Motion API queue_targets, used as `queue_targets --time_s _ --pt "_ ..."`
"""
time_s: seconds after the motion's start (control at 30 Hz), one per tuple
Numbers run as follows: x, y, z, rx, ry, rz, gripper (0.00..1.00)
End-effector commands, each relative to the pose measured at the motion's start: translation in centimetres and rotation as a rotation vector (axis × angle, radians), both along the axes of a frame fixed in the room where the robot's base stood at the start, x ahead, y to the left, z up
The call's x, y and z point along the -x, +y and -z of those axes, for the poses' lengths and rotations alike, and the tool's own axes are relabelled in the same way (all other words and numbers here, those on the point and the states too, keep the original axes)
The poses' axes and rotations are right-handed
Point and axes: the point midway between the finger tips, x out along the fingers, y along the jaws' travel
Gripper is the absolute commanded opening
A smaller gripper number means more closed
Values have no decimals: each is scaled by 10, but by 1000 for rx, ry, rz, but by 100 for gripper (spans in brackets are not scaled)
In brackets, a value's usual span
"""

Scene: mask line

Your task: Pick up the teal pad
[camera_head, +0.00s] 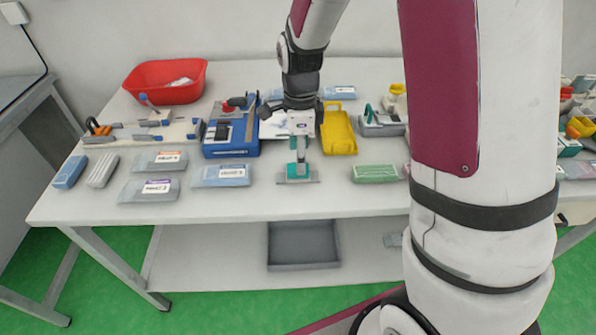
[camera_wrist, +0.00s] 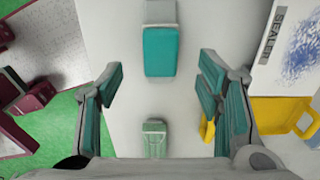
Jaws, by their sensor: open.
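The teal pad (camera_wrist: 160,51) is a rounded teal block with a grey part at its far end, lying on the white table. In the head view a teal piece with a grey base (camera_head: 297,172), apparently the same pad, shows at the table's front, below my gripper (camera_head: 299,147). In the wrist view my gripper (camera_wrist: 162,92) is open, with teal-lined fingers on either side and nothing between them. The pad lies ahead of the fingertips, roughly centred between them. The height gap is hard to judge.
A green box (camera_head: 375,173) lies right of the pad, and a blue-grey box (camera_head: 221,175) left. Behind are a yellow tray (camera_head: 338,130), a blue device (camera_head: 230,135) and a white sealer sheet (camera_wrist: 290,45). A red bin (camera_head: 165,80) stands at the back left.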

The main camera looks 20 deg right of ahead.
Motion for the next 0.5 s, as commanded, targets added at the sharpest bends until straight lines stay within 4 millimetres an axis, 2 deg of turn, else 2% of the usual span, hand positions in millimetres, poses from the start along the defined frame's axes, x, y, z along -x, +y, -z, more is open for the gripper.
queue_targets --time_s 0.3,0.5 --pt "-1 3 41 0 4 -1 60" --pt "-2 3 51 0 1 -1 60"
